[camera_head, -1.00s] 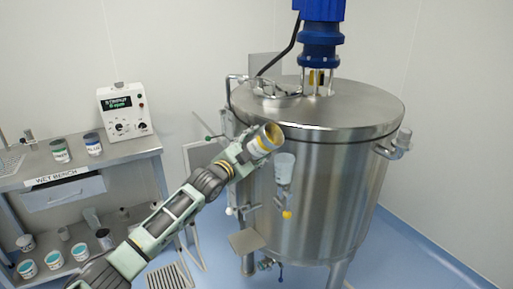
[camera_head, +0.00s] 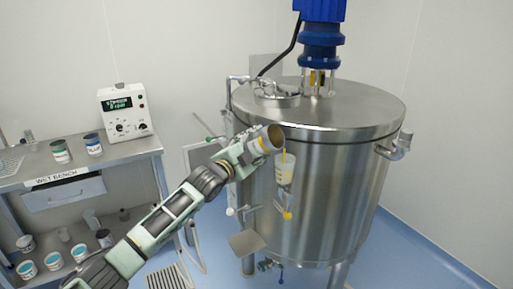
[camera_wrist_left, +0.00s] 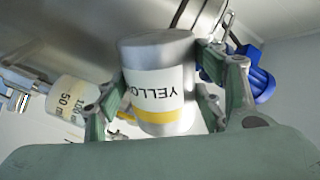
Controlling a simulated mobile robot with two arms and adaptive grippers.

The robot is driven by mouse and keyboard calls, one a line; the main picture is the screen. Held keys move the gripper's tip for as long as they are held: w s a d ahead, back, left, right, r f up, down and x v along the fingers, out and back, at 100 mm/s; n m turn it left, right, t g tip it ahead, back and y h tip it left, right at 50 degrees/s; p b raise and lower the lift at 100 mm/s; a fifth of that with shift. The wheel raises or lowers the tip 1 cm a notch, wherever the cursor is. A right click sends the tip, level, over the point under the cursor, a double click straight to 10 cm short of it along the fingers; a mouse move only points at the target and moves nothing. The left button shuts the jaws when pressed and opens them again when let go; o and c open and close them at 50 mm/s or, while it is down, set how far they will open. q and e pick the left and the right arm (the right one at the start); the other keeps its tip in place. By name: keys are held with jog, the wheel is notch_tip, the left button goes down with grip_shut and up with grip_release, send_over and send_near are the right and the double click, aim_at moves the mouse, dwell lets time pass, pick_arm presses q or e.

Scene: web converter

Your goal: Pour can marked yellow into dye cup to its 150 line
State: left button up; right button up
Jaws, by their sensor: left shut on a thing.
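My left gripper (camera_head: 247,153) is shut on the can marked yellow (camera_head: 263,143) and holds it tilted, mouth to the right, in front of the steel tank. A thin yellow stream runs from the can's lip down into the dye cup (camera_head: 285,170), a translucent cup on the tank's side just below and to the right. Some yellow shows inside the cup; its level against the 150 line cannot be read. In the left wrist view the can (camera_wrist_left: 160,82) shows its "YELLOW" label between the fingers, and the cup (camera_wrist_left: 73,100) shows 100 and 50 marks. My right gripper is not in view.
The large steel tank (camera_head: 330,190) with a blue motor (camera_head: 320,40) fills the right. A wet bench (camera_head: 110,160) at left bears two marked cans (camera_head: 93,144) and a display device (camera_head: 125,112). Several cups stand on its lower shelf. A small yellow-tipped valve (camera_head: 287,215) hangs below the dye cup.

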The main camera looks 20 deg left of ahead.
pick_arm(q)
jog(key=shift+r+m, duration=0.75)
jog(key=shift+m, duration=0.15)
